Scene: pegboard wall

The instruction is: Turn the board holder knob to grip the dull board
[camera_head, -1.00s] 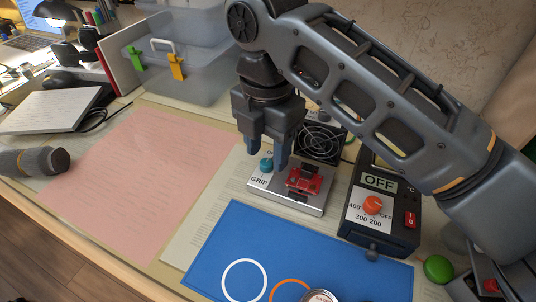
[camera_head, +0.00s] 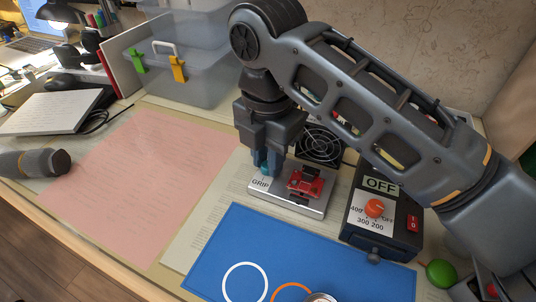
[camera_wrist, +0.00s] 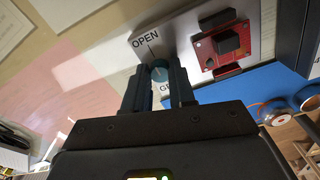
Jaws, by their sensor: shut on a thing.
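The board holder (camera_head: 293,203) is a metal plate with a "GRIP" label at its left, standing just behind the blue mat. A red board (camera_head: 305,182) with dark parts sits on it, and also shows in the wrist view (camera_wrist: 222,44). The teal knob (camera_wrist: 160,70) lies between the "OPEN" label and a partly hidden "GRIP" label. My gripper (camera_head: 266,164) points down at the holder's left end. In the wrist view its two fingers (camera_wrist: 159,82) are shut on the knob, one on each side. The fingers hide most of the knob in the head view.
A fan (camera_head: 320,145) stands just behind the holder. A soldering station (camera_head: 381,215) reading "OFF" is close on the right. The blue mat (camera_head: 230,245) lies in front. The pink sheet (camera_head: 130,180) on the left is clear.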

